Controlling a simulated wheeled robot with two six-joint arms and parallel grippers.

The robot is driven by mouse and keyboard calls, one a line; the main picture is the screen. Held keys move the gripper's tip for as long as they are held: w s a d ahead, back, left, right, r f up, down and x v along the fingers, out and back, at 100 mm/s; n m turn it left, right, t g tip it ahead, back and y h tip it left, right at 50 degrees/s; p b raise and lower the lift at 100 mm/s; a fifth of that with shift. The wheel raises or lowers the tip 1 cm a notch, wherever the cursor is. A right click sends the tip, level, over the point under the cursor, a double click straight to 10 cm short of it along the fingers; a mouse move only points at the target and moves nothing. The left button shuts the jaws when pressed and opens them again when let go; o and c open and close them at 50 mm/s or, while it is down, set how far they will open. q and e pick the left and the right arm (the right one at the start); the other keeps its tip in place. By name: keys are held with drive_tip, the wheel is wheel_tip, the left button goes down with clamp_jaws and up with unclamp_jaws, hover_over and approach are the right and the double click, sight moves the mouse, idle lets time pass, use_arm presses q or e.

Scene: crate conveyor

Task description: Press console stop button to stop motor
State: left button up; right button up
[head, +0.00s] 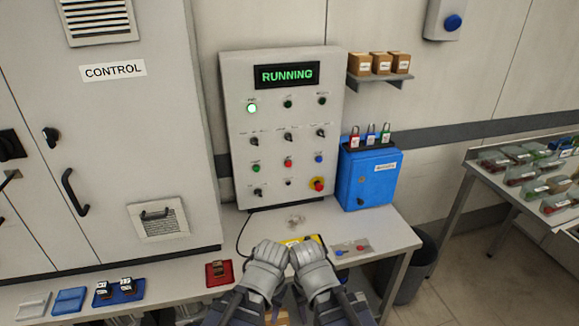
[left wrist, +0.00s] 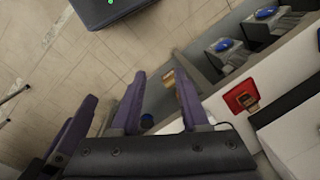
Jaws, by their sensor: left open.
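The grey console (head: 238,75) stands upright on the bench. Its display (head: 287,75) reads RUNNING in green, and a lamp (head: 252,108) at upper left glows green. Below are a green button (head: 256,168), a red button (head: 288,163), a blue button (head: 318,159) and a red mushroom button on yellow (head: 317,184). Their small labels are unreadable. My left gripper (head: 267,262) is in front of the bench, below and apart from the console. In the left wrist view its purple fingers (left wrist: 135,95) are spread and empty. My right gripper (head: 314,264) is beside it; its fingertips are unclear.
A yellow item (head: 302,240) lies partly hidden behind my grippers. A blue box (head: 371,178) with padlocks on top stands right of the console. The bench (head: 392,233) also holds a red tray (head: 219,273). A control cabinet (head: 110,115) stands left.

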use_arm(q)
clamp_jaws()
idle(1.4)
